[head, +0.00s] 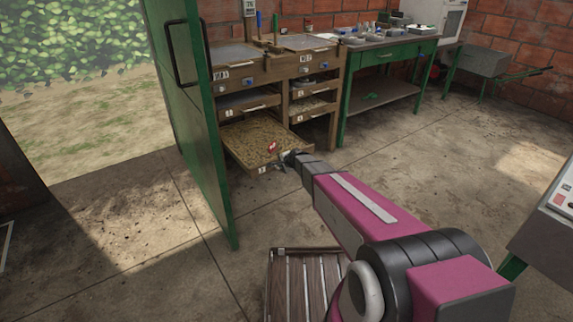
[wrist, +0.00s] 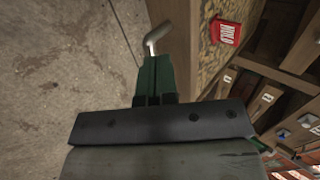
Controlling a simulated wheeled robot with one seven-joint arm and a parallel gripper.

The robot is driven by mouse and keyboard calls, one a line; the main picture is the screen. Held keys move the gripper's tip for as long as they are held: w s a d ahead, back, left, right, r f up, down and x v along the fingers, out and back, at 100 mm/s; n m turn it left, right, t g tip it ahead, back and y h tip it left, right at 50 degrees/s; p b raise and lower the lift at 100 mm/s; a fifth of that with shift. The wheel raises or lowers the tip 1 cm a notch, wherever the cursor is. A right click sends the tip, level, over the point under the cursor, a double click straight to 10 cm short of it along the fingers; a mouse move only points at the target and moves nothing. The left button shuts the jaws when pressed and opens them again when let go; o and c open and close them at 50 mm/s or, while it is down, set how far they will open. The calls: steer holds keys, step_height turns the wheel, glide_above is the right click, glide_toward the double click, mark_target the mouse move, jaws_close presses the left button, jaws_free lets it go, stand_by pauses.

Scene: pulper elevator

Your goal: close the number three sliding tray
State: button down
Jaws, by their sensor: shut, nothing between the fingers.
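The pulled-out sliding tray (head: 238,161) juts from the lower left of the wooden cabinet. It is full of tan grain-like material, with a small white label on its front that is too small to read surely. A red tag lies on the material. In the wrist view the green fingers (wrist: 153,72) are shut, beside the tray's wooden front board (wrist: 178,38). A bent grey metal piece (wrist: 156,38), perhaps the tray's handle, shows at the fingertips. I cannot tell whether they touch.
The wooden cabinet (head: 268,68) has other trays pushed in above and to the right. A green door (head: 200,120) stands open close to the tray's left. A green workbench (head: 388,58) is to the right. A slatted wooden item (head: 300,285) lies in front on the concrete floor.

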mark_target(278, 161)
steer(key=shift+w+a+r, duration=0.1)
steer(key=shift+w+a, duration=0.4)
steer(key=shift+w, duration=0.25)
steer(key=shift+w+a, duration=0.5)
steer(key=shift+w, duration=0.25)
steer(key=w+a, duration=0.6)
steer(key=w, duration=0.3)
steer(key=w+a, duration=0.7)
steer(key=w, duration=0.3)
steer(key=w+a, duration=0.6)
steer(key=w, duration=0.4)
steer(key=shift+a, duration=0.3)
steer(key=shift+w, duration=0.1)
